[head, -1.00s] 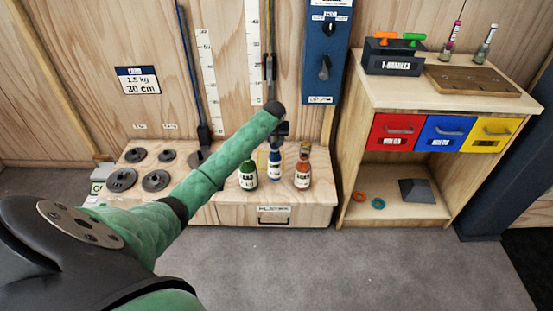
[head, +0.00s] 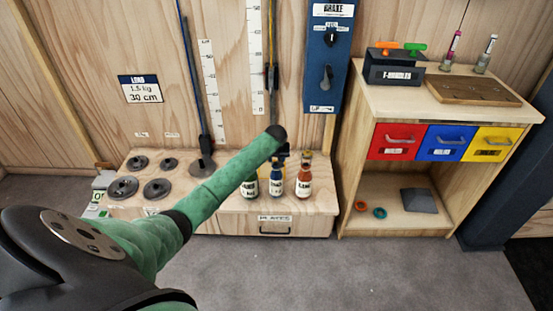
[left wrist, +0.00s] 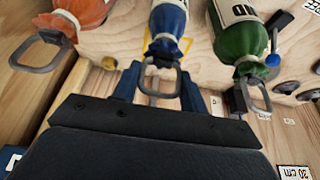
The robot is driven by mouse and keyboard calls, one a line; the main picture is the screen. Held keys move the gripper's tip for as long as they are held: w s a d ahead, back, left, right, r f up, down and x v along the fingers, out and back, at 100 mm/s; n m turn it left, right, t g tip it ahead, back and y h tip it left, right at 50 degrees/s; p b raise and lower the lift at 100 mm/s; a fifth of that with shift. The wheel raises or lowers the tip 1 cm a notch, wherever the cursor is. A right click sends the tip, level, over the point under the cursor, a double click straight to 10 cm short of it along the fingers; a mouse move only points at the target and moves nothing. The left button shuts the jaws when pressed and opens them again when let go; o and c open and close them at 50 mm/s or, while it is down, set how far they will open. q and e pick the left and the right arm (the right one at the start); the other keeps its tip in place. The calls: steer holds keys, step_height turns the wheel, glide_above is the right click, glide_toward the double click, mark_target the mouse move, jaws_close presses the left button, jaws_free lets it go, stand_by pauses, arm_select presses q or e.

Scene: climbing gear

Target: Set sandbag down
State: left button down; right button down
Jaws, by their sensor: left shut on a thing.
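My left gripper (left wrist: 160,90) is shut on the metal ring at the top of the blue sandbag (left wrist: 168,20). In the head view the blue sandbag (head: 275,184) hangs or stands upright between the green sandbag (head: 249,186) and the orange sandbag (head: 303,183). Its base is at or very near the wooden platform (head: 220,208); I cannot tell whether it touches. A yellow outline (left wrist: 183,45) on the wood shows partly behind the blue bag. In the head view my left forearm hides part of the platform, and the gripper (head: 283,153) is small and dark.
Several dark weight discs (head: 123,188) lie on the platform's left part. A shelf unit (head: 440,105) with coloured drawers stands to the right. The grey floor in front is clear.

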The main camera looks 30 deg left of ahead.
arm_select(q)
steer(key=c, duration=0.8)
jaws_free()
arm_select(e)
steer(key=shift+r, duration=0.1)
arm_select(q)
steer(key=shift+o, duration=0.2)
steer(key=shift+s+r, duration=0.1)
steer(key=shift+r, duration=0.3)
steer(key=v, duration=1.1)
arm_select(e)
steer(key=shift+w+r, duration=0.15)
steer(key=shift+r, duration=0.6)
